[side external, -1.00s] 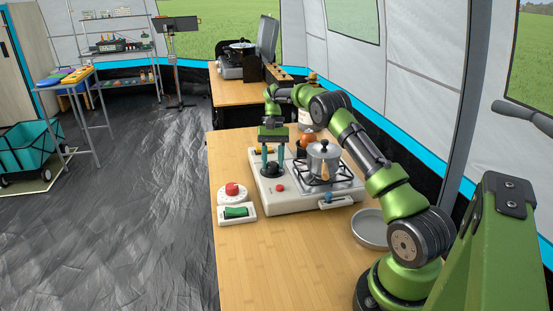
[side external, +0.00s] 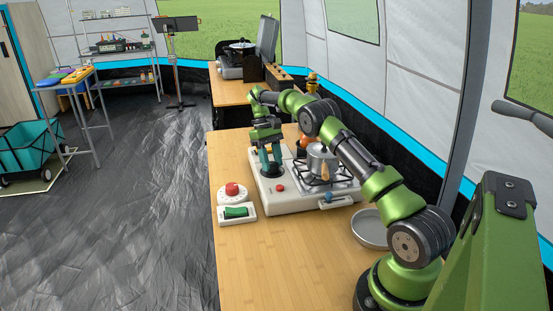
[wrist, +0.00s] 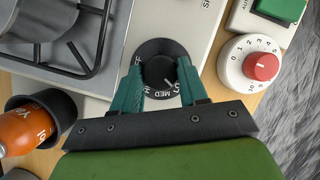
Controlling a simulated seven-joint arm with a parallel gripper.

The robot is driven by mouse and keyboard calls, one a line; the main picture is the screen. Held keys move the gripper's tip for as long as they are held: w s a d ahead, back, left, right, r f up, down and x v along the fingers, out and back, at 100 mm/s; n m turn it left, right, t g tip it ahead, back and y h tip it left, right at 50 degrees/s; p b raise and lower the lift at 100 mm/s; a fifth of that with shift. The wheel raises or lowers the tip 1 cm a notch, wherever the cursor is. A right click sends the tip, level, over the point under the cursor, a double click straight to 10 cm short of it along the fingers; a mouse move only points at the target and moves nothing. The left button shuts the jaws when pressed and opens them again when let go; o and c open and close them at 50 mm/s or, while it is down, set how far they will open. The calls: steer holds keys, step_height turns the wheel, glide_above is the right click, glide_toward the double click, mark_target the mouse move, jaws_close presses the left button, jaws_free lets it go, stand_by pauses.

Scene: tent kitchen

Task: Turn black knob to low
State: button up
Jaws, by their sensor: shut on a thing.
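The black knob (wrist: 160,58) is on top of the white stove unit. Its dial lettering is partly covered by my fingers; "MED" is readable near the bottom. In the side external view the knob's base (side external: 270,175) shows below my fingers. My gripper (wrist: 163,75) has its two teal fingers on either side of the knob and is shut on it. The gripper also shows in the side external view (side external: 270,163), tilted over the stove unit (side external: 300,202).
A silver pot (side external: 321,160) stands on the burner grate to the right of the knob. A white dial with a red centre (side external: 232,192) and a green switch (side external: 237,212) are left of the stove. An orange bottle in a dark cup (wrist: 22,130) is close beside my gripper.

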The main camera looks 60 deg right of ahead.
mark_target(275, 166)
stand_by(0.3)
steer(key=o, duration=1)
steer(key=shift+o, duration=0.2)
step_height(275, 166, up, 4)
steer(key=shift+f, duration=0.15)
steer(key=s+a, duration=0.2)
steer(key=s, duration=0.2)
steer(key=s+a+r, duration=0.1)
steer(key=s+a, duration=0.2)
steer(key=s, duration=0.2)
steer(key=s+a, duration=0.2)
steer(key=s, duration=0.3)
steer(key=shift+a+r, duration=0.15)
steer(key=shift+a, duration=0.2)
